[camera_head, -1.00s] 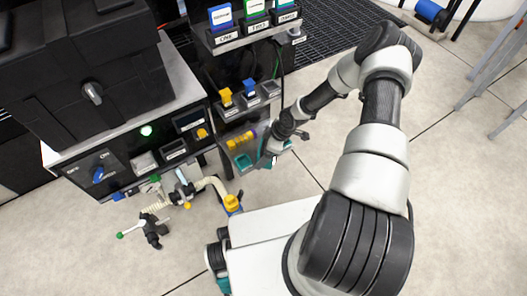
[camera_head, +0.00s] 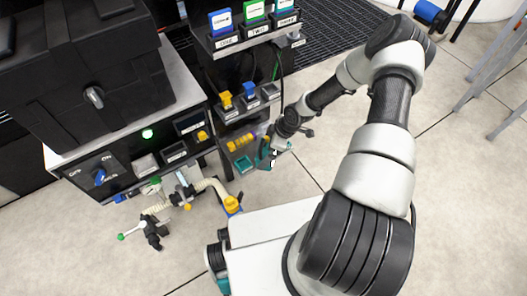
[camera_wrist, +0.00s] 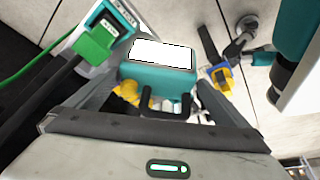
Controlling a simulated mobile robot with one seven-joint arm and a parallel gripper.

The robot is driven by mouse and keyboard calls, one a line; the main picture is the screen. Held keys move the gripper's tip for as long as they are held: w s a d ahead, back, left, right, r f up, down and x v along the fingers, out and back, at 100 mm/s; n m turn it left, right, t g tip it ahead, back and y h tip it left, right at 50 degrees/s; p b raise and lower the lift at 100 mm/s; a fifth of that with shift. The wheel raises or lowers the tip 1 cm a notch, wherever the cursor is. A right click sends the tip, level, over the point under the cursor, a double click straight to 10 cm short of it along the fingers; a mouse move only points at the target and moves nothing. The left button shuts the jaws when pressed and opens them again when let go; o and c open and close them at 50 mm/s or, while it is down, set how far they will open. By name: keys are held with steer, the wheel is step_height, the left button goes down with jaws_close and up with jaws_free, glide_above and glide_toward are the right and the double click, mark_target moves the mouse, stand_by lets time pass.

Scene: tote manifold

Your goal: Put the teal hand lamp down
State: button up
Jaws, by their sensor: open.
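The teal hand lamp (camera_wrist: 160,79) is in the wrist view, with a bright white panel on top and a black handle towards me. It lies between the two dark fingers of my open gripper (camera_wrist: 152,92). I cannot tell whether a finger touches it. In the head view the teal lamp (camera_head: 263,153) shows as a small patch beside my gripper (camera_head: 273,151), low by the shelf unit. What bears the lamp's weight is mostly hidden by the gripper.
A teal bin (camera_head: 243,164) and a yellow cylinder (camera_head: 240,142) sit left of my gripper. A green connector (camera_wrist: 98,42) with a cable is close by the left finger. A hose with a yellow end (camera_head: 232,204) stands nearby.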

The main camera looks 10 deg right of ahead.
steer(key=p+v, duration=0.2)
steer(key=v, duration=0.6)
steer(key=shift+r, duration=0.3)
stand_by(1.8)
